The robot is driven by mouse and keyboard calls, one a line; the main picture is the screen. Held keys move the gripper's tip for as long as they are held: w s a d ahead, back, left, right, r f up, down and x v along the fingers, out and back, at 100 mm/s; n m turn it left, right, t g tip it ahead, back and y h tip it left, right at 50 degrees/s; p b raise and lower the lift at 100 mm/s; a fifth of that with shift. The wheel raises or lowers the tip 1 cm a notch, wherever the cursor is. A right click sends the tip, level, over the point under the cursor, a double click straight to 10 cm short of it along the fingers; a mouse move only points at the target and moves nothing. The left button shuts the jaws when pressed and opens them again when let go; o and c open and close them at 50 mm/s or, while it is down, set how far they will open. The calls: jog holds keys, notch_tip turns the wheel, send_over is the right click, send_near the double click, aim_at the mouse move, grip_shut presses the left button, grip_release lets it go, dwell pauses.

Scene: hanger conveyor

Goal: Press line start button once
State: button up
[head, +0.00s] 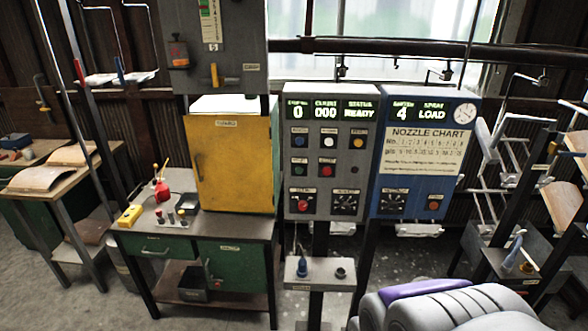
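The grey control panel (322,205) stands upright near the middle. Its green display (329,113) reads 0, 000 and READY. Below are a blue button (299,141), a white button (328,142) and a yellow button (357,143). The row under them has a green button (298,170), a red button (327,171) and a dark round part (354,170). Lower down sit a red knob (303,205) and a dial (345,204). The small labels are too small to read, so I cannot tell which is line start. My gripper is not in view.
A blue panel (415,208) with a nozzle chart adjoins on the right. A small grey stand (318,282) is in front. A yellow cabinet (235,165) on a workbench (190,226) stands left. Hanger racks (512,185) are at right. Grey and purple rounded parts fill the lower right.

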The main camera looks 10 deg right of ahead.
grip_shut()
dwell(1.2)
